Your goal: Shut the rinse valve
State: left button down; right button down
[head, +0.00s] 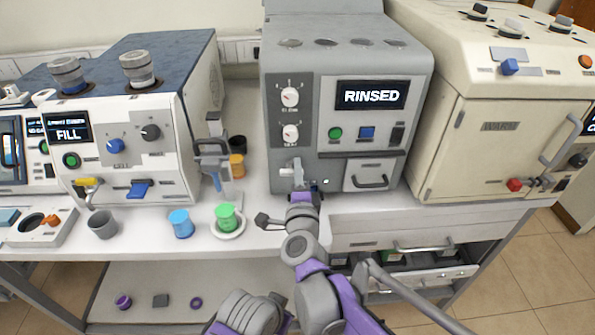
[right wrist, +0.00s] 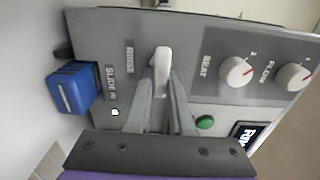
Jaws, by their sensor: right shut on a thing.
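The rinse valve is a pale lever (head: 291,168) low on the left of the front of the grey machine (head: 345,60) whose screen reads RINSED. In the right wrist view the white lever (right wrist: 162,62) stands beside the RINSE label. My right gripper (head: 297,190) is at the lever, and in its wrist view its two grey fingers (right wrist: 163,98) are closed on the lever from both sides. The lever's lower part is hidden between the fingers. My left gripper is not in view.
A drawer (head: 371,176) is right of the lever. A green cup (head: 227,217), a blue cup (head: 181,223) and a grey cup (head: 102,225) stand at the bench front. The FILL machine (head: 130,150) is left, a cream cabinet (head: 490,150) right.

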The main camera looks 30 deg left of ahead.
jog(key=c, duration=0.8)
grip_release()
jog(key=shift+s, duration=0.1)
jog(key=v, duration=1)
jog(key=shift+s+d, duration=0.25)
jog(key=shift+d, duration=0.05)
